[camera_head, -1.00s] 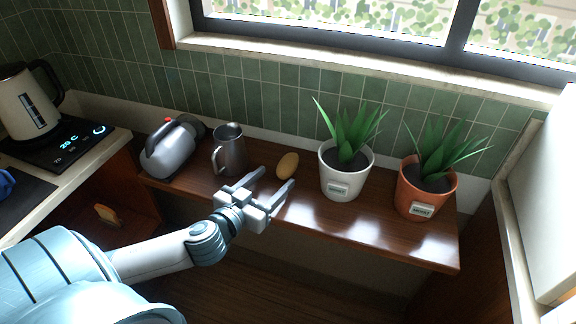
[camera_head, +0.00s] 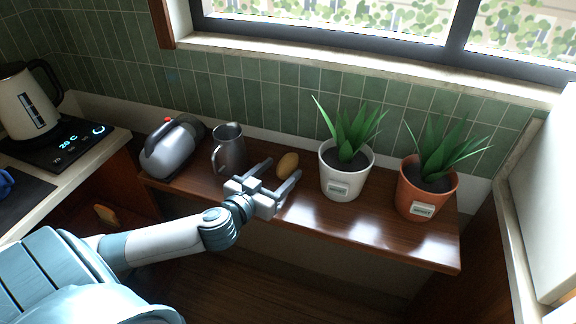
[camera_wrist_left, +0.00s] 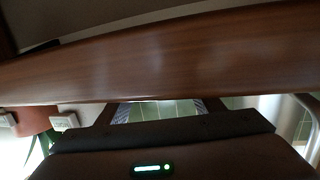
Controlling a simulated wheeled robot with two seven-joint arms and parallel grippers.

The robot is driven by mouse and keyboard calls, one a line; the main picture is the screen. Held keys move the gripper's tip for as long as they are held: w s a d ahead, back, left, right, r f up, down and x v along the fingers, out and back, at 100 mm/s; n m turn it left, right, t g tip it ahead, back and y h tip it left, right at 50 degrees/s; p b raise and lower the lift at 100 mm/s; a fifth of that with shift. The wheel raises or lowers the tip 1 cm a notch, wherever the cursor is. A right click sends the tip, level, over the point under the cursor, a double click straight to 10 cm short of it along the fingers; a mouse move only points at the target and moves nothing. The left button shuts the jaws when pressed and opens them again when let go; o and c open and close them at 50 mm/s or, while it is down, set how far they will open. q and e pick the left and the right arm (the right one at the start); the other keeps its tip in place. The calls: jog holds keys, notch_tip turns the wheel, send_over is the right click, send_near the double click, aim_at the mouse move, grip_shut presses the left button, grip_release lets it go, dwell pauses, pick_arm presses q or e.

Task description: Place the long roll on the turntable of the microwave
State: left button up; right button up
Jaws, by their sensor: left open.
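The long roll (camera_head: 287,165) is a small tan oval lying on the brown wooden shelf (camera_head: 390,237), between the metal jug and the white plant pot. My left gripper (camera_head: 283,167) is open, its two fingers pointing at the roll from the front, one towards each side of it. I cannot tell whether the fingers touch it. In the left wrist view the shelf fills the middle, and I cannot make out the roll there. No microwave or turntable can be made out. My right gripper is not in view.
A metal jug (camera_head: 229,150) and a grey kettle-like appliance (camera_head: 172,152) stand left of the roll. A white plant pot (camera_head: 345,184) stands close on its right, then a terracotta pot (camera_head: 424,199). A tiled wall is behind. The shelf's front right is clear.

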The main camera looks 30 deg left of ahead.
aim_at(283, 166)
pick_arm(q)
jog(key=shift+w+f, duration=0.2)
jog(key=shift+w, duration=0.7)
jog(key=c, duration=1.2)
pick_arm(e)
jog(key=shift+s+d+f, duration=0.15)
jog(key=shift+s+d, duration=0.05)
pick_arm(q)
notch_tip(283, 166, up, 9)
jog(key=shift+f, duration=0.15)
jog(key=shift+r, duration=0.7)
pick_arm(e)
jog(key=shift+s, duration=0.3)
